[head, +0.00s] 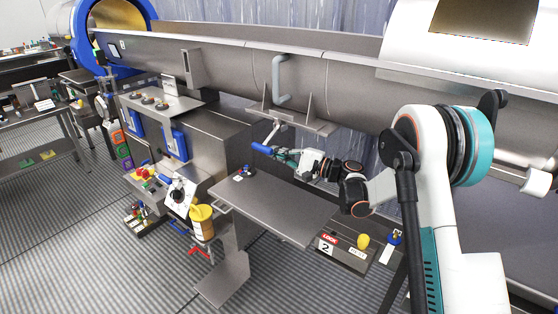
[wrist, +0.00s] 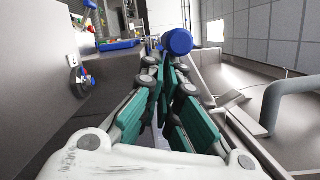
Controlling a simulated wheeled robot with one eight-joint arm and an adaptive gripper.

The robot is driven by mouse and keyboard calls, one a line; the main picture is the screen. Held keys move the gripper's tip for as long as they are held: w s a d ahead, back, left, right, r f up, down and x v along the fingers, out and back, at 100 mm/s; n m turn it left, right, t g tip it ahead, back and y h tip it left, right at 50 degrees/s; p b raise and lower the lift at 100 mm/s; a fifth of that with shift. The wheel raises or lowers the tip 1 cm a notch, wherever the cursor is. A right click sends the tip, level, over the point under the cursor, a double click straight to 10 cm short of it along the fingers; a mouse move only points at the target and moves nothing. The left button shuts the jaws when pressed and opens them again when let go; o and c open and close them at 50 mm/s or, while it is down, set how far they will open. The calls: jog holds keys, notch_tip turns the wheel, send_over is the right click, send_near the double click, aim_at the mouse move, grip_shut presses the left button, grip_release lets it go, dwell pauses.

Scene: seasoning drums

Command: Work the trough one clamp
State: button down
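The trough (head: 225,70) is a long grey metal channel running across the head view. A bracket-like clamp (head: 277,127) sits on its lower side, with a blue handle (head: 262,148) below it. My gripper (head: 279,154) is at the right end of this handle in the head view. In the wrist view, the handle's round blue end (wrist: 177,42) shows just beyond my teal-padded fingers (wrist: 165,70), which converge towards it. The fingers hide where they meet the handle, so I cannot tell whether they touch or grip it.
A grey curved pipe handle (head: 281,80) stands on the trough above the clamp. A flat grey platform (head: 275,205) lies below my gripper. A control cabinet (head: 190,140) stands to the left.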

jog(key=shift+s+a+r+m, duration=0.45)
jog(key=shift+r+m, duration=0.05)
jog(key=shift+r, duration=0.2)
jog(key=shift+s+a+r+m, duration=0.4)
jog(key=shift+s+r+m, duration=0.1)
jog(key=shift+r, duration=0.2)
jog(key=shift+t, duration=0.3)
jog(key=s+d+f, duration=0.3)
jog(key=d+f, duration=0.2)
jog(key=d, duration=0.5)
jog(key=shift+f+p, duration=0.15)
jog(key=shift+p, duration=0.2)
